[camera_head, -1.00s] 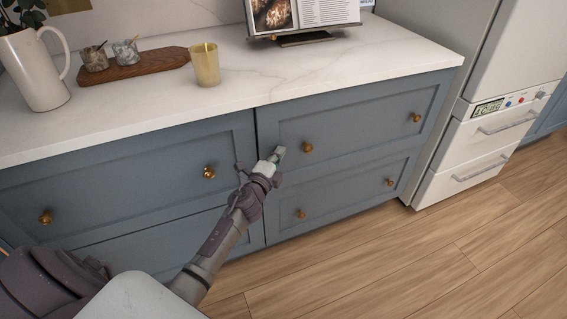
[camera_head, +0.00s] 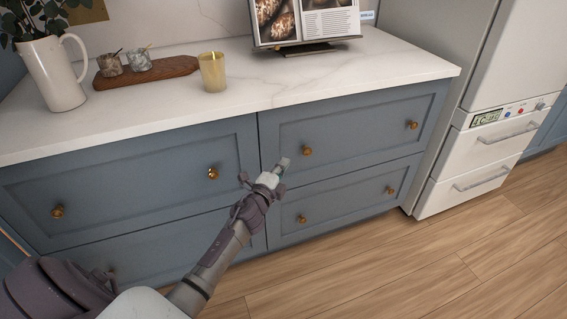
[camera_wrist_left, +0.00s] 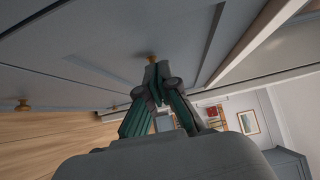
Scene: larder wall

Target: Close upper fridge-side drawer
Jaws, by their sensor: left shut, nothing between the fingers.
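The upper fridge-side drawer (camera_head: 350,135) is the blue upper right front with two brass knobs, beside the fridge. Its front looks flush with the drawer fronts around it. My left gripper (camera_head: 282,165) is shut and empty, close to the lower left of this drawer's left knob (camera_head: 307,151). Whether the fingertips touch the front cannot be told. In the left wrist view the shut fingers (camera_wrist_left: 158,80) point at a blue front, with a brass knob (camera_wrist_left: 151,58) just beyond the tips. My right gripper is not in view.
The lower right drawer (camera_head: 345,197) and the upper left drawer (camera_head: 130,180) look shut. The white counter (camera_head: 330,80) above holds a candle (camera_head: 212,72), a jug (camera_head: 52,75), a wooden board and a book stand. The fridge (camera_head: 480,150) stands right. The wood floor is clear.

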